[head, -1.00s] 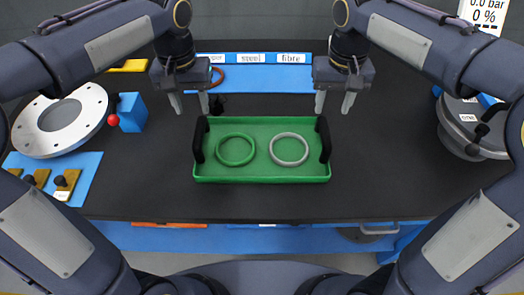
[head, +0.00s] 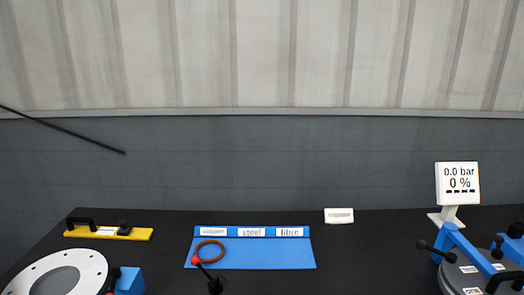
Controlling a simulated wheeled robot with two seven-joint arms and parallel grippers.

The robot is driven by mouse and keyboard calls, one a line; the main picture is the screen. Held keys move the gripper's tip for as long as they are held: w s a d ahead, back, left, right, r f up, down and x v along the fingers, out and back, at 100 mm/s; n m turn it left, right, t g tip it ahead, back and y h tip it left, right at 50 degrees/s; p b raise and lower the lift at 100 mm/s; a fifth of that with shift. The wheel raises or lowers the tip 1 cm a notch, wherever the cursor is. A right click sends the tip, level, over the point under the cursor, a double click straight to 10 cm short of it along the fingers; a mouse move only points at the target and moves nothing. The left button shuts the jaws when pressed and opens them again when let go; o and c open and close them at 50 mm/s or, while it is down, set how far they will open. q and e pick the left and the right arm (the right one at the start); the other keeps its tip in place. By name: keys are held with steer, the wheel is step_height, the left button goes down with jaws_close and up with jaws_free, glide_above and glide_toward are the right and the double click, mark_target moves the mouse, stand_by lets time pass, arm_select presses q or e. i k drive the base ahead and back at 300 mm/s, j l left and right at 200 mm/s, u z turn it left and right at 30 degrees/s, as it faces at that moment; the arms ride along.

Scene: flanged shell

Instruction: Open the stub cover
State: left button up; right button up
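At the right edge of the head view is a round grey stub cover (head: 453,277) with small white labels on it. A blue bar (head: 465,248) lies across it, and levers with black knobs (head: 423,244) stand around it. The right and bottom parts of it are cut off by the picture edge. I cannot tell from here whether its clamps are fastened; the cover appears to be seated. Neither of my grippers is in view.
A white flange ring (head: 88,265) with bolt holes is at the lower left, beside a blue block (head: 130,280). Behind it lies a yellow bar (head: 140,234). A brown ring (head: 203,245) lies on a blue mat (head: 270,257). A display (head: 457,184) reads 0.0 bar, 0 %.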

mark_target(475, 271)
steer(key=z, duration=0.4)
steer(key=l+z, duration=0.15)
steer(key=z, duration=0.2)
steer(key=k+z, duration=0.1)
steer(key=z, duration=0.3)
steer(key=l+z, duration=0.15)
steer(key=z, duration=0.2)
steer(key=u, duration=0.4)
steer(key=i+l+u, duration=0.1)
steer(key=u, duration=0.3)
steer(key=l+u, duration=0.4)
steer(key=i+l+u, duration=0.1)
steer(key=u, duration=0.35)
steer(key=l, duration=0.1)
